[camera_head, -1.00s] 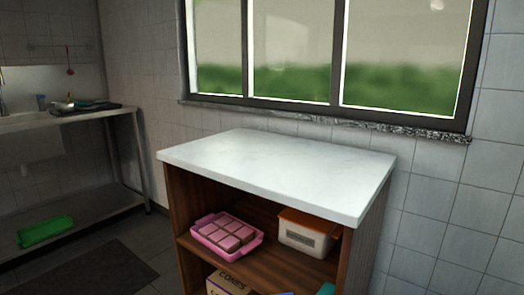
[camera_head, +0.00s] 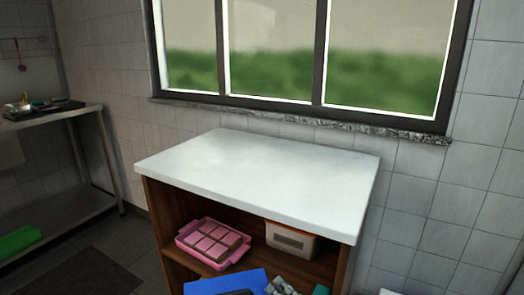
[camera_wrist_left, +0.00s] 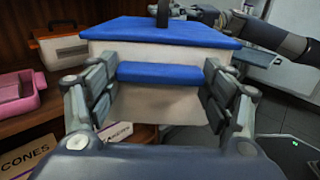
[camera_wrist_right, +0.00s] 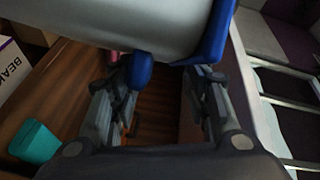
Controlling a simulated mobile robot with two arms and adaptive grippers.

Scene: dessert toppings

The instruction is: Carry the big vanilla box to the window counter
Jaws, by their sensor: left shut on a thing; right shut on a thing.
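The big vanilla box has a white body and a blue lid (camera_head: 222,283), which shows at the bottom edge of the head view. In the left wrist view its white body (camera_wrist_left: 150,55) is ahead, and my left gripper (camera_wrist_left: 160,85) is shut on its blue side handle. In the right wrist view the white body (camera_wrist_right: 150,22) fills the top. My right gripper (camera_wrist_right: 165,80) is shut on a blue handle there. The window counter (camera_head: 260,180) has a bare white top below the window. Most of the box is hidden in the head view.
Under the countertop, wooden shelves hold a pink tray (camera_head: 212,243) and a white box with an orange lid (camera_head: 290,240). A teal thing (camera_wrist_right: 35,140) and a carton marked CONES (camera_wrist_left: 25,155) are also there. A metal table (camera_head: 55,113) stands at the left.

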